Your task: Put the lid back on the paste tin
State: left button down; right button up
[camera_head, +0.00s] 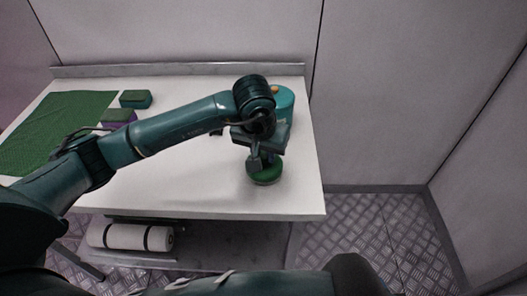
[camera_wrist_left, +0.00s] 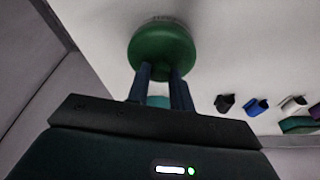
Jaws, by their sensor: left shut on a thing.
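My left gripper (camera_head: 262,160) points down near the table's right front part. It is shut on the green round lid (camera_head: 264,177), holding the lid's narrow neck between its fingers. In the left wrist view the lid (camera_wrist_left: 162,45) lies beyond the fingertips (camera_wrist_left: 160,72). A pale, ridged edge (camera_wrist_left: 166,19) shows just past the lid; it may be the paste tin, but most of it is hidden. I cannot tell whether the lid touches it. My right gripper is not in view.
A teal canister with an orange knob (camera_head: 283,102) stands behind the gripper. A green mat (camera_head: 50,130), a teal-and-green block (camera_head: 136,99) and a purple-and-green block (camera_head: 118,117) are at left. Black (camera_wrist_left: 225,103), blue (camera_wrist_left: 256,106) and white (camera_wrist_left: 293,104) small holders lie on the table.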

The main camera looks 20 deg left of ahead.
pick_arm(q)
jog(key=shift+b, duration=0.35)
dwell(0.4)
dwell(0.3)
jog(key=c, duration=0.7)
grip_release()
jog(key=shift+r+p, duration=1.6)
jog(key=shift+r, duration=1.9)
jog(key=shift+c, duration=0.5)
grip_shut()
